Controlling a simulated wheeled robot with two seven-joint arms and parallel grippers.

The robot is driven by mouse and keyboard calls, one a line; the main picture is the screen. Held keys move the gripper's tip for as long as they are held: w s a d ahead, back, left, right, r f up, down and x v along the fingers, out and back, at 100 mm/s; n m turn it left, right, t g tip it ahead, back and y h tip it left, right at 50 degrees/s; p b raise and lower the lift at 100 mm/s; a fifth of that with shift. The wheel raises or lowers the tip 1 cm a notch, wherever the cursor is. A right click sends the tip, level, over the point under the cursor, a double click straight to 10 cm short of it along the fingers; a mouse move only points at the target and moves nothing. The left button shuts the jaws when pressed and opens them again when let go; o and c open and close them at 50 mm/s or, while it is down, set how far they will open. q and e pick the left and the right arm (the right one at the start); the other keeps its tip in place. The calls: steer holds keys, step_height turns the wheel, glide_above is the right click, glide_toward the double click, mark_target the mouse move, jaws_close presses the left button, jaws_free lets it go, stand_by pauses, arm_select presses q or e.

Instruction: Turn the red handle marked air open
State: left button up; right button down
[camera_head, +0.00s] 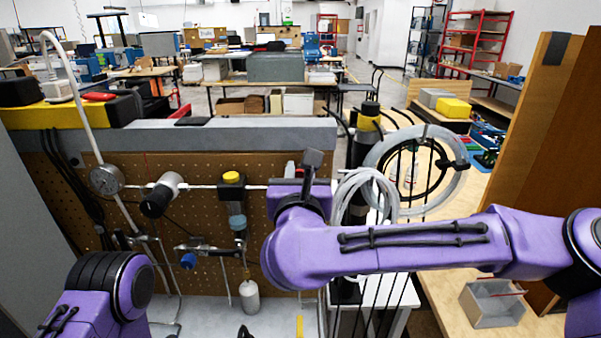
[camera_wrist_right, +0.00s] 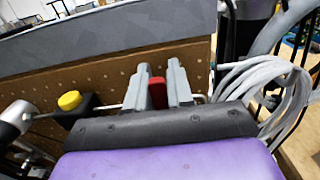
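The red handle (camera_wrist_right: 157,92) shows in the right wrist view, in front of the brown perforated panel. My right gripper (camera_wrist_right: 159,86) points at it, with one grey finger on either side of the red part. The fingers stand apart and the red fills the gap between them; I cannot tell whether they press on it. In the head view the right gripper (camera_head: 291,172) is at the panel's right end, largely behind my own wrist, and the handle cannot be made out. My left arm shows at the lower left, but its gripper is not in view. No marking can be read.
The perforated panel (camera_head: 205,205) carries a gauge (camera_head: 106,180), a yellow-topped regulator (camera_head: 232,185) and a blue knob (camera_head: 188,261) left of my right gripper. Coiled grey hose (camera_head: 377,160) hangs close on the right. A small bottle (camera_head: 249,295) stands below.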

steer(key=shift+a+f+n+b, duration=0.15)
steer(key=shift+a+n, duration=0.25)
steer(key=shift+n, duration=0.75)
steer(key=shift+a+f+n+b, duration=0.15)
steer(key=shift+a+n, duration=0.3)
steer(key=shift+n, duration=0.75)
steer(key=shift+a+f+n+b, duration=0.15)
steer(key=shift+a+n, duration=0.25)
steer(key=shift+n, duration=0.75)
steer(key=c, duration=1.1)
jaws_free()
steer(key=shift+s, duration=0.15)
